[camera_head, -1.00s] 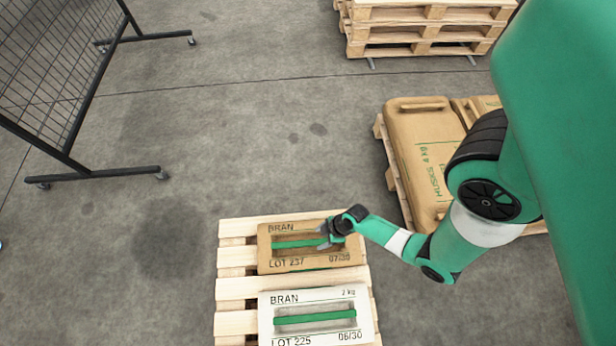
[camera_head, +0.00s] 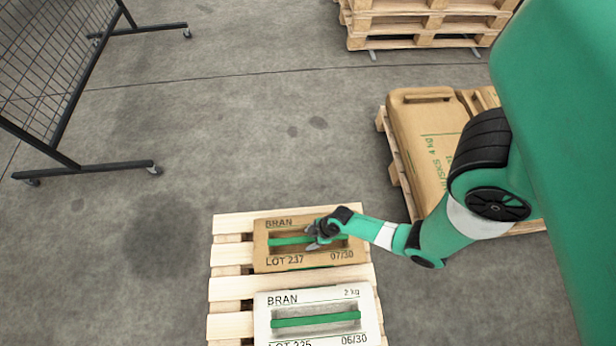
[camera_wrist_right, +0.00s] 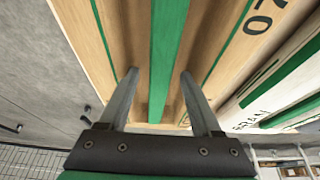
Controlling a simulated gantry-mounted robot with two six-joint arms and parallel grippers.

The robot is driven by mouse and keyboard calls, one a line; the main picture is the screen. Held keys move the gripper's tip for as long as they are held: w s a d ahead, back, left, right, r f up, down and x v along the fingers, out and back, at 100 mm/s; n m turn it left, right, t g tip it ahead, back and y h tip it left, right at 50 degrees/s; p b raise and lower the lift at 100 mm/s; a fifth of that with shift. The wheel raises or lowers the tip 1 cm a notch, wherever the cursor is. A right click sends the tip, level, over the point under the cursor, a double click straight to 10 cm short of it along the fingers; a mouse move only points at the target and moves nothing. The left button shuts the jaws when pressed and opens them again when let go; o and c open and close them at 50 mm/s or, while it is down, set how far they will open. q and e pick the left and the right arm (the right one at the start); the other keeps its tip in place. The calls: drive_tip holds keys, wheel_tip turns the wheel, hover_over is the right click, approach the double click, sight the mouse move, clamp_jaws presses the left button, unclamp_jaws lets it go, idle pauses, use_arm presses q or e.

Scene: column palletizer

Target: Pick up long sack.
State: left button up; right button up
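A brown sack (camera_head: 263,255) marked BRAN, LOT 237, lies on the near pallet, with a green strap handle (camera_head: 290,241) across its top recess. A white BRAN sack (camera_head: 285,300) with its own green strap lies just in front of it. A larger brown sack (camera_head: 420,125) marked HUSKS lies on the right pallet. My right gripper (camera_head: 312,238) is over the brown BRAN sack's strap. In the right wrist view the gripper (camera_wrist_right: 158,76) is open, one finger on each side of the green strap (camera_wrist_right: 166,50). I cannot tell whether they touch it. My left gripper is not in view.
The near pallet (camera_head: 230,256) has bare slats at its left. The right pallet (camera_head: 400,185) is partly hidden by my right arm. Stacked empty pallets (camera_head: 425,25) stand at the back. A wire mesh fence (camera_head: 50,60) stands at left. The floor between is clear.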

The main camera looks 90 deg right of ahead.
clamp_jaws()
idle(1.1)
drive_tip(key=shift+w+r, duration=0.1)
